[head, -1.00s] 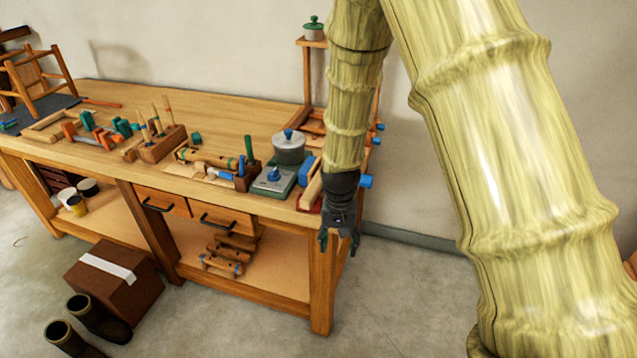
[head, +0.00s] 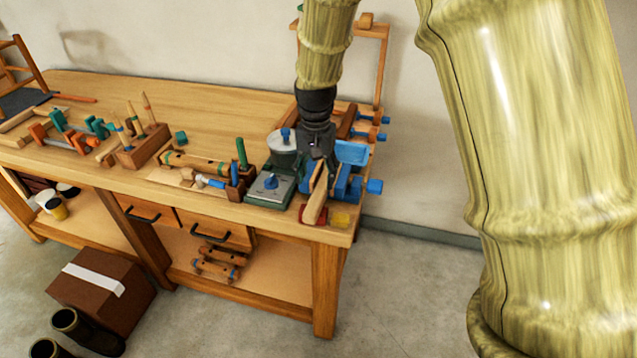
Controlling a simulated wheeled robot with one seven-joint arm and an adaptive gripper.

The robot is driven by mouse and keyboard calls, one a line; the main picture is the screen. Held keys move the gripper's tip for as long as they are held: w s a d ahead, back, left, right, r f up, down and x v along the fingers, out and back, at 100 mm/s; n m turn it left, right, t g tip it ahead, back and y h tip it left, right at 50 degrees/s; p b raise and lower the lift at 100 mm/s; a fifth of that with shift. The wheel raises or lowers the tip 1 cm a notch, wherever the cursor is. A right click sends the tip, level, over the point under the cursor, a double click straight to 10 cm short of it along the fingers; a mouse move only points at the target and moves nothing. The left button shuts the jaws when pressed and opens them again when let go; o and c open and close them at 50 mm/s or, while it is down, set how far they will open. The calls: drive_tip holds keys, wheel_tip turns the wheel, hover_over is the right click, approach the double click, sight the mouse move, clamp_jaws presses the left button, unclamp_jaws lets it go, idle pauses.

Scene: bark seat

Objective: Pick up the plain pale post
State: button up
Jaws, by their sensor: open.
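A plain pale wooden post (head: 315,204) leans or lies at the right front corner of the workbench, in front of blue parts and by a small red piece (head: 306,214). My gripper (head: 318,160) is over the right end of the bench, pointing down at the post's far end. It is open. Its fingertips partly overlap the post and the blue parts in the picture, so I cannot tell whether they touch it.
The workbench (head: 220,118) holds a grey-lidded pot (head: 283,143), a green-edged plate with a blue knob (head: 270,186), a block of upright tools (head: 143,148) and clamps. A wooden frame (head: 380,70) stands behind. A box (head: 103,287) and boots are on the floor.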

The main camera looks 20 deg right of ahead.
sight(315, 201)
wheel_tip(315, 201, down, 4)
drive_tip(key=shift+d+f+p, duration=0.1)
drive_tip(key=shift+f+p, duration=0.05)
drive_tip(key=shift+p, duration=0.25)
drive_tip(key=shift+s+a+f+p, duration=0.2)
drive_tip(key=shift+s+f+p, duration=0.1)
drive_tip(key=shift+f, duration=0.2)
drive_tip(key=f, duration=0.1)
drive_tip(key=f+p, duration=0.1)
drive_tip(key=shift+a+f, duration=0.3)
drive_tip(key=shift+f, duration=0.9)
drive_tip(key=shift+s, duration=0.1)
drive_tip(key=c, duration=1.2)
